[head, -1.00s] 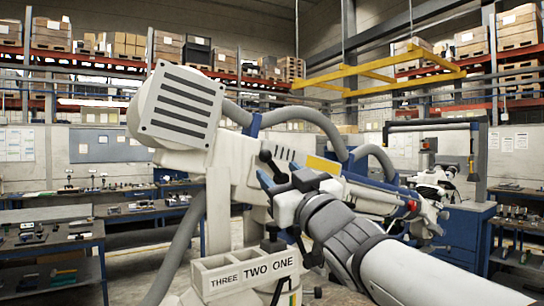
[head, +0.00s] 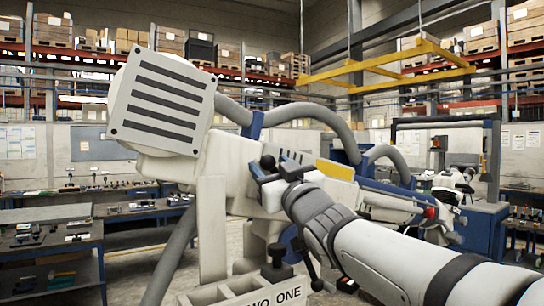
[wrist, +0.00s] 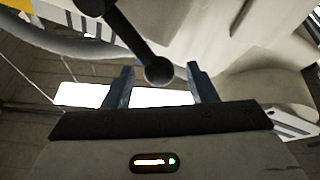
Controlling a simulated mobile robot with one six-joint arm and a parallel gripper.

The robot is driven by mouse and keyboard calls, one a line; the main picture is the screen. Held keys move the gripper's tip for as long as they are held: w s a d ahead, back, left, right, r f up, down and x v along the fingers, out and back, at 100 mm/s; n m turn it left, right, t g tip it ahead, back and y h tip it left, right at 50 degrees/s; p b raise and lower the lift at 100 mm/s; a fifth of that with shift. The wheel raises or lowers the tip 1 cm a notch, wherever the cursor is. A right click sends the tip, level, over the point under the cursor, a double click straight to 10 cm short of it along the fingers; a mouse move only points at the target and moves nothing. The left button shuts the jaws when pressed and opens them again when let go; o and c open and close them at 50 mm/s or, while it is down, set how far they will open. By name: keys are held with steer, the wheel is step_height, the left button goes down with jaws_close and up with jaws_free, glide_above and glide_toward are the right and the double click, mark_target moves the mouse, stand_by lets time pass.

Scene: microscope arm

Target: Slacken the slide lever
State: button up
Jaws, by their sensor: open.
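A black lever with a round ball knob (wrist: 158,70) comes down from the top of the wrist view. Its knob appears between the two blue fingertips of my gripper (wrist: 160,76), with space on either side. In the head view the black knob (head: 267,162) shows at the side of the white microscope arm (head: 228,168), right by my gripper (head: 262,172). My gripper is open and not closed on the lever. My gripper hides part of the lever's shaft in the head view.
A large slotted white housing (head: 163,102) and grey hoses (head: 300,112) are close by. Workbenches (head: 50,240) stand behind at left.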

steer(key=shift+p+x, duration=0.3)
steer(key=shift+x, duration=1.05)
steer(key=shift+c, duration=0.4)
steer(key=shift+d, duration=0.15)
jaws_close()
